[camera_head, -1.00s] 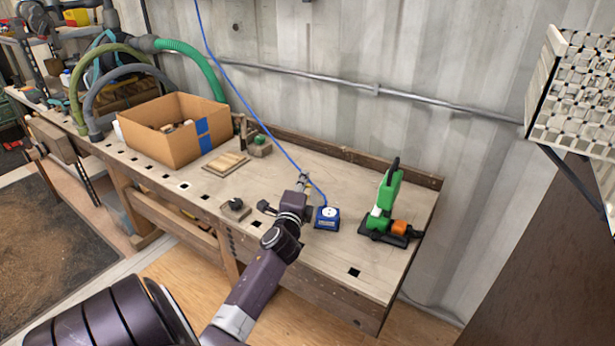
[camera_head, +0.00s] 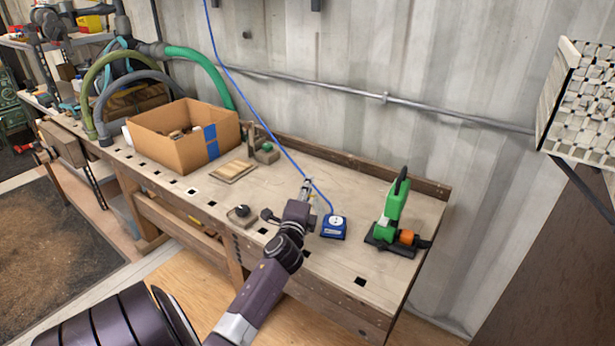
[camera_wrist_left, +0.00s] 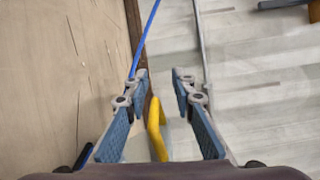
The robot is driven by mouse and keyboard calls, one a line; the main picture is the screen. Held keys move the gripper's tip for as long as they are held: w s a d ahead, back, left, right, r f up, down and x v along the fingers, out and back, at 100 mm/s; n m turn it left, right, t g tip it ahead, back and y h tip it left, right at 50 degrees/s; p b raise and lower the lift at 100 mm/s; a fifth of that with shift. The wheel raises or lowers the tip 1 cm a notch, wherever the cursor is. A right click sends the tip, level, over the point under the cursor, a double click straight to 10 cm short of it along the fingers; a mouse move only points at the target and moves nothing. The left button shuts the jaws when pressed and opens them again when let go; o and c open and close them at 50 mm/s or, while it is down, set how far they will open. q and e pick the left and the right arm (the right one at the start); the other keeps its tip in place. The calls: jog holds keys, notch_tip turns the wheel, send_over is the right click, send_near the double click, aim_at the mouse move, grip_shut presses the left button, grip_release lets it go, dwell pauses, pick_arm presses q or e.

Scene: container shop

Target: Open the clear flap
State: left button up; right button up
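A small blue box (camera_head: 334,227) with a round white face stands on the workbench, with a blue cord running up from it. My left gripper (camera_head: 306,188) is over the bench, just left of and behind the blue box. In the left wrist view its two fingers (camera_wrist_left: 158,80) are apart, with a gap between the tips. A curved yellow piece (camera_wrist_left: 156,125) shows between and beyond the fingers; I cannot tell whether they touch it. My right gripper is not in view.
The workbench (camera_head: 325,275) carries an open cardboard box (camera_head: 165,150) to the left and a green tool (camera_head: 393,215) to the right of the blue box. The blue cord (camera_head: 262,110) hangs behind my gripper. A bench rail (camera_head: 350,168) runs along the wall.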

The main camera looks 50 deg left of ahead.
pick_arm(q)
jog(key=shift+d, duration=0.1)
jog(key=v, duration=1.2)
dwell(0.4)
